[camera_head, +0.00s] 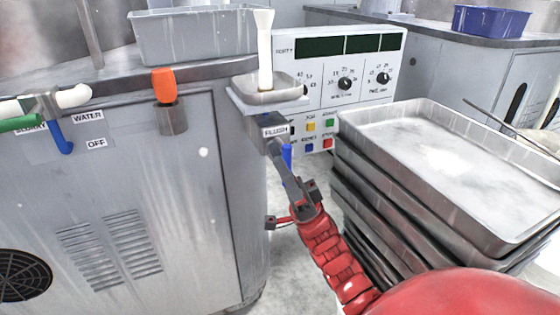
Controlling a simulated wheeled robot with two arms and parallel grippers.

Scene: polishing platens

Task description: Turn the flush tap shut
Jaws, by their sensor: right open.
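The flush tap hangs under a small metal tray at the machine's right corner, beside a white FLUSH label (275,131). Its blue handle (287,155) points down. My right gripper (285,170) reaches up from the lower right on a red arm, with its dark fingers right at the handle. It is open. I cannot tell whether a finger touches the handle, and the fingers hide part of the tap body. My left gripper is not in view.
A stack of metal trays (435,150) stands close right of my arm. A control panel (345,85) is behind the tap. At left are an orange handle (163,84) and a blue WATER tap handle (61,139). A white upright piece (264,48) stands on the small tray (268,97).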

